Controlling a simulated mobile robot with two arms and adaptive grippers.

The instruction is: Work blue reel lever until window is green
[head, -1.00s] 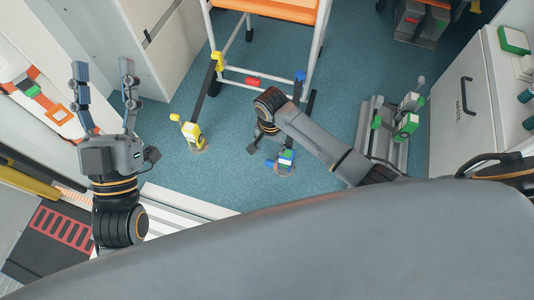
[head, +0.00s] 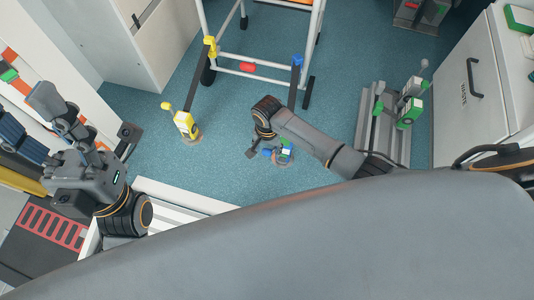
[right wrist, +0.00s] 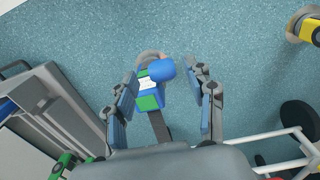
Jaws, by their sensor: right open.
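The blue reel (head: 285,153) sits on the floor, partly hidden by my right arm in the head view. In the right wrist view, the reel's blue body (right wrist: 150,85) has a white label and green patches. Its blue lever knob (right wrist: 161,70) stands between the fingers of my right gripper (right wrist: 162,76). That gripper is open, with visible gaps on both sides of the knob. In the head view my right gripper (head: 262,145) is mostly hidden under its wrist. My left gripper (head: 24,110) is open and empty at the left. I cannot tell which green patch is the window.
A yellow reel (head: 185,122) stands on the floor to the left. A white frame on wheels (head: 262,76) has straps running to it. Metal rails with a green-marked device (head: 410,110) lie at the right, beside a white cabinet (head: 470,110).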

